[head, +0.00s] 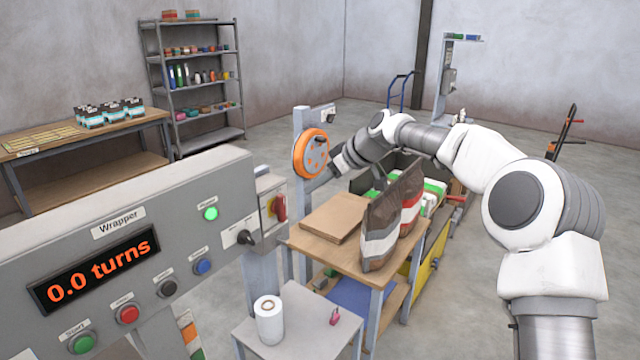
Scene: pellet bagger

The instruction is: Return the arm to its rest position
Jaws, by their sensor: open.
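My arm (525,200) rises from the lower right and reaches across to the middle of the head view, bent at several joints. My gripper (337,168) is at its far end, small and dark, pointing down and left. It is open and I see nothing held in it. It appears close to the right side of an orange round dial (311,153) on a grey post; I cannot tell whether they touch.
A wrapper panel (150,250) reading 0.0 turns fills the lower left. Below my arm, a wooden table (340,250) holds bags (390,220). A small table (290,315) carries a white roll (269,320) and pink padlock-like item (334,317).

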